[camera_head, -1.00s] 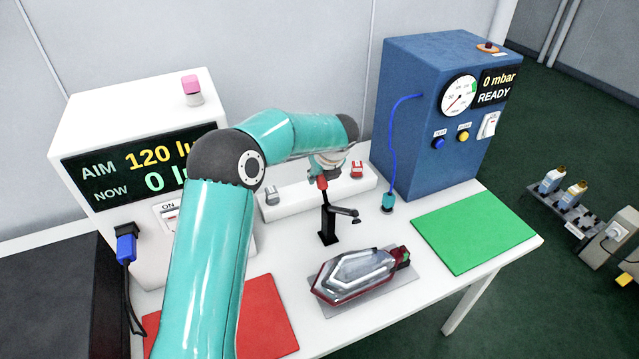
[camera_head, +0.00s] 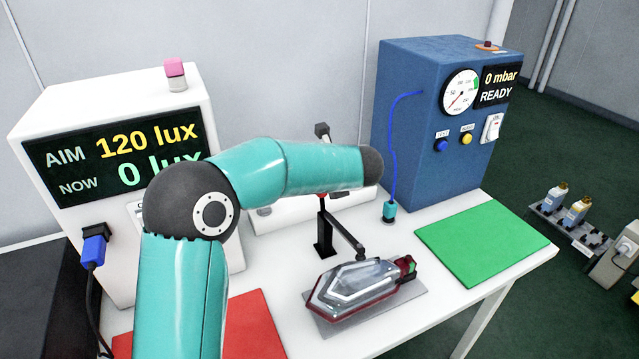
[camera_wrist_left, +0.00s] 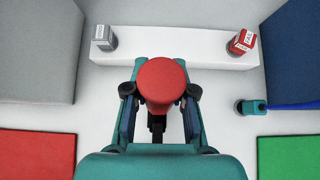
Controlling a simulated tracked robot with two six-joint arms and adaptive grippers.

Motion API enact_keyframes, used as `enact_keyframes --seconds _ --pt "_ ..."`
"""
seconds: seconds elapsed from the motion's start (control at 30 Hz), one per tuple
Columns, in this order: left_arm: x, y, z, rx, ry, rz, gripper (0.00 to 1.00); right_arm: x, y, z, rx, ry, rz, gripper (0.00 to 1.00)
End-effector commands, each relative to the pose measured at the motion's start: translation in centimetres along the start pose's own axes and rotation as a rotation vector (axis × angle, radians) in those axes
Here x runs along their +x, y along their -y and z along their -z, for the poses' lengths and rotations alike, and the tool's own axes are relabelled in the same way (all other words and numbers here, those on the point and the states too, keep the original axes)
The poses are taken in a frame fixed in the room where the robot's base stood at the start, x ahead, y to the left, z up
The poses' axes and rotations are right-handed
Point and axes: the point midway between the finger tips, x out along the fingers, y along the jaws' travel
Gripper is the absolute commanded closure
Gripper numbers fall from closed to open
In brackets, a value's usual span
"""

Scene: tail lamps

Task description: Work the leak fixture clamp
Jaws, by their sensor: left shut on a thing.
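The clamp (camera_head: 323,236) is a black post behind the tail lamp. Its black arm reaches down toward the lamp, ending close above the lamp's rear edge; I cannot tell if it touches. The tail lamp (camera_head: 362,284), clear with a dark red rim, lies on a grey plate (camera_head: 408,292). My left gripper (camera_wrist_left: 160,104) is shut on the clamp's red handle (camera_wrist_left: 163,80), one finger on each side, in the left wrist view. In the head view my arm mostly hides the gripper and handle. My right gripper is not in view.
A blue leak tester (camera_head: 420,150) reads 0 mbar, READY; its hose ends in a teal connector (camera_head: 389,211). A white light tester (camera_head: 35,120) stands left. A red mat (camera_head: 255,325) and green mat (camera_head: 482,245) flank the lamp. A white strip (camera_wrist_left: 200,45) carries two small blocks.

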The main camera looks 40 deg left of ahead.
Motion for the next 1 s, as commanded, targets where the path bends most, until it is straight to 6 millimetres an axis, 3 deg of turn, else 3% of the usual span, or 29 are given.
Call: enact_keyframes --seconds 0.03,0.17,0.57,0.77,1.0 --pt "0.1 -0.2 0.2 0.001 -0.006 -0.007 0.7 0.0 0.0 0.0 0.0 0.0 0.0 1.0" --pt "0.1 -0.1 0.2 0.001 -0.005 -0.005 0.48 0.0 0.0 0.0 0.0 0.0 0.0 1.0" --pt "-0.4 0.0 0.1 0.0 -0.003 0.0 0.48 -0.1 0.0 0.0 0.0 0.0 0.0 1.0" --pt "-3.1 0.1 0.1 0.001 -0.002 0.002 0.48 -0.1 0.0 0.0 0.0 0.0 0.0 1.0" --pt "-8.0 0.1 0.1 0.0 -0.003 0.002 0.48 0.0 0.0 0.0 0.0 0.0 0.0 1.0"
